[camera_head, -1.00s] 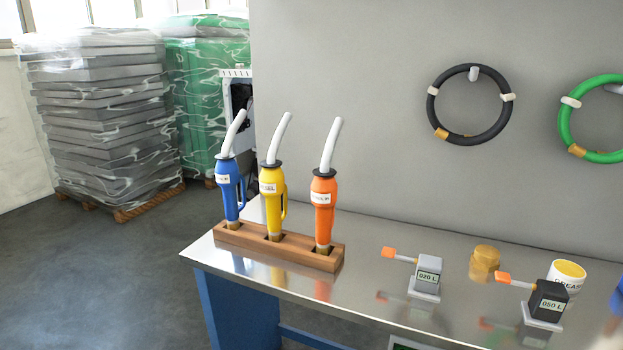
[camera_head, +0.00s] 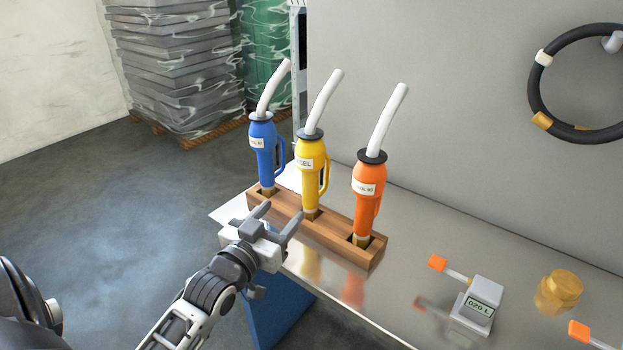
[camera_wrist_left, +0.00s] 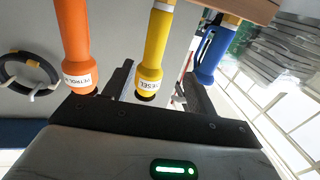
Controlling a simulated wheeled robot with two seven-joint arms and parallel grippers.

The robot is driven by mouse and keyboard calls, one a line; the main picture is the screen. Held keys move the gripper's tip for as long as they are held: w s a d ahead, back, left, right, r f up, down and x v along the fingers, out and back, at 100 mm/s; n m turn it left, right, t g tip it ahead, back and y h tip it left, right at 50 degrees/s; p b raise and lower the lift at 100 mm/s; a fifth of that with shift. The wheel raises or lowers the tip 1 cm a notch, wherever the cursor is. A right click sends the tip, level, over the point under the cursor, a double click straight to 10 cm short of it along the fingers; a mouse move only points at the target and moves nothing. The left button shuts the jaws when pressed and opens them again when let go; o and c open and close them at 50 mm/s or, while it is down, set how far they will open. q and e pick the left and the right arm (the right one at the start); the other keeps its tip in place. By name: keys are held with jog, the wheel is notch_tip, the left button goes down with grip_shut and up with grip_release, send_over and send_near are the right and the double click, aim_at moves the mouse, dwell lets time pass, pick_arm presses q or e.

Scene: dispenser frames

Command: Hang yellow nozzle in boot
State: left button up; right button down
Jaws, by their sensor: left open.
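The yellow nozzle (camera_head: 311,178), labelled DIESEL, stands upright, spout up, in the middle slot of a wooden block (camera_head: 318,236). It also shows in the left wrist view (camera_wrist_left: 154,48), in line with the gap between the fingers. My left gripper (camera_head: 284,212) is open and empty in front of the block, below and left of the yellow nozzle's body. Its fingers point toward the block; the wrist view shows them too (camera_wrist_left: 158,88). I cannot make out a boot for certain. My right gripper is not in view.
A blue nozzle (camera_head: 264,150) and an orange nozzle (camera_head: 367,190) flank the yellow one closely. A grey meter (camera_head: 478,305) and a brass-coloured jar (camera_head: 559,291) stand right on the metal bench. A hose ring (camera_head: 540,90) hangs on the wall. A pale cabinet edge (camera_head: 298,70) shows behind.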

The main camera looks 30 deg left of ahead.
aim_at(307, 190)
pick_arm(q)
jog(key=w, duration=0.6)
jog(key=shift+w+a, duration=0.3)
jog(key=shift+w, duration=0.1)
jog(key=w, duration=0.4)
jog(key=shift+w+d+f+p, duration=0.1)
jog(key=shift+d+p, duration=0.05)
jog(key=shift+p, duration=0.2)
jog(key=shift+w, duration=0.6)
grip_shut()
jog(key=shift+r, duration=0.2)
